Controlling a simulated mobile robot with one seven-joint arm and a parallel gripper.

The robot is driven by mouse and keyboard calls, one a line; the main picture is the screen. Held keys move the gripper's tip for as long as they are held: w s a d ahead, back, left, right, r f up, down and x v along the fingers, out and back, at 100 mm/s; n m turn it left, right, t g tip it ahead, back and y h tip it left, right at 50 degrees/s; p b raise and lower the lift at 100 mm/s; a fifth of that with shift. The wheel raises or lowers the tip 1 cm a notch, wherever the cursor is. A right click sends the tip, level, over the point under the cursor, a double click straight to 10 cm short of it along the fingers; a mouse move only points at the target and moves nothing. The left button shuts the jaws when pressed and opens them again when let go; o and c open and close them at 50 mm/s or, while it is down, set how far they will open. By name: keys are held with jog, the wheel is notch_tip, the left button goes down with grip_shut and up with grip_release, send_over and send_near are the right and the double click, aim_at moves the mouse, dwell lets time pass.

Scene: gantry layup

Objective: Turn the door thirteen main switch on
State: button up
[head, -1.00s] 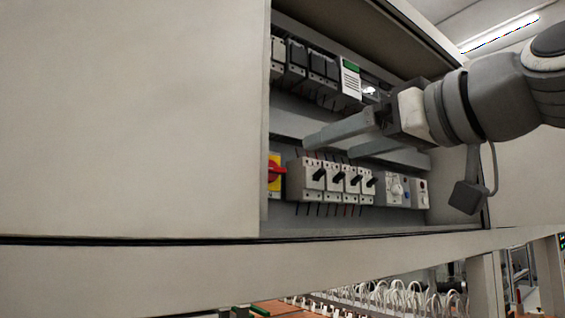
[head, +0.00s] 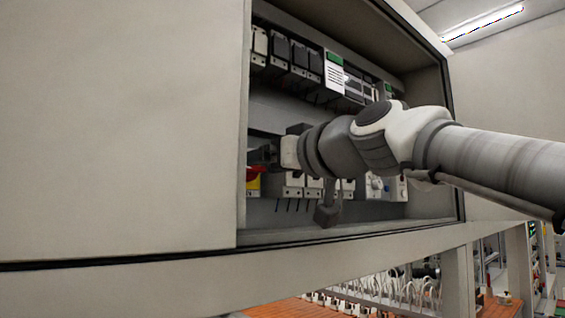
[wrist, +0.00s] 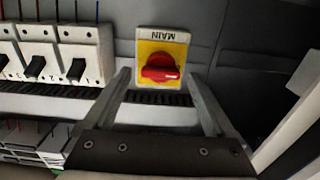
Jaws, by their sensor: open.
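The main switch is a red rotary knob on a yellow plate marked MAIN. In the wrist view the switch (wrist: 161,68) sits upside down at upper middle, its red handle lying nearly crosswise. My gripper (wrist: 160,78) is open, with one finger on each side of the yellow plate and nothing between them. I cannot tell how far the fingertips are from the panel. In the head view a part of the yellow and red switch (head: 253,181) shows at the cabinet's left edge.
A row of breakers with black levers (wrist: 50,60) stands beside the switch. A cabinet wall (wrist: 300,110) is close at the right of the wrist view. An upper row of modules (head: 290,55) and a lower lip (head: 350,229) bound the opening.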

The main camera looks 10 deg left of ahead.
jog(key=c, duration=1.4)
jog(key=shift+m, duration=0.3)
jog(key=m, duration=0.2)
jog(key=shift+w+d+m, duration=0.1)
jog(key=shift+d+m, duration=0.05)
jog(key=shift+m, duration=0.25)
jog(key=m, duration=1)
jog(key=shift+f, duration=0.1)
jog(key=m+p, duration=0.1)
jog(key=m, duration=0.3)
jog(key=shift+f+m, duration=0.1)
jog(key=shift+m, duration=0.2)
